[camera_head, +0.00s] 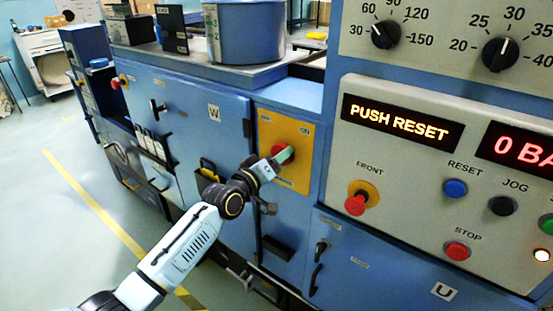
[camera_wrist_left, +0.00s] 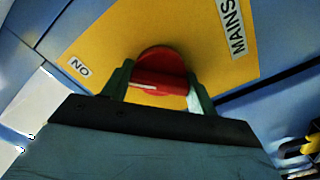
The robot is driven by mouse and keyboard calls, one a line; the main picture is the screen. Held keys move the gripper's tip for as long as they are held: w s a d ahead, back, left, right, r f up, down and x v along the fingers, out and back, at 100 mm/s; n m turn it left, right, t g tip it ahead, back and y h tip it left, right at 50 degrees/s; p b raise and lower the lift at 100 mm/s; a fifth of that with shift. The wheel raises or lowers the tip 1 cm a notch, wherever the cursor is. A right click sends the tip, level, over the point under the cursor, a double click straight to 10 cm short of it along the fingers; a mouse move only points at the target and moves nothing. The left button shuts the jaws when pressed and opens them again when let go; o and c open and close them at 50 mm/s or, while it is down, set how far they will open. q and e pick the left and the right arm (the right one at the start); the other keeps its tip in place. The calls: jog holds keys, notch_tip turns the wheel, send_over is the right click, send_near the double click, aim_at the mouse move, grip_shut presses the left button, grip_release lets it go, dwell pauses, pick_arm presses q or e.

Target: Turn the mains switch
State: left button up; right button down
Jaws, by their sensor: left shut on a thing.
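The mains switch (camera_wrist_left: 160,62) is a round red knob with a raised bar, on a yellow plate (camera_head: 297,172). In the left wrist view the plate bears the labels "MAINS" and "NO" (or "ON", seen turned). My left gripper (camera_wrist_left: 158,92) is shut on the red knob, one dark green finger on each side of it. A pale line runs along the knob's bar. In the head view the left gripper (camera_head: 284,156) reaches the yellow plate and hides part of the knob. My right gripper is not in view.
At the right, a grey panel carries a red front button (camera_head: 355,204), a blue reset button (camera_head: 455,188), a red stop button (camera_head: 457,251) and a lit "PUSH RESET" display (camera_head: 396,122). Blue cabinet door W (camera_head: 213,112) is left of the plate. Open floor lies at the left.

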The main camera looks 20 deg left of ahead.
pick_arm(q)
jog(key=o, duration=1)
jog(key=shift+s, duration=0.1)
jog(key=p+v, duration=0.1)
jog(key=v, duration=1.2)
jog(key=shift+s+a, duration=0.1)
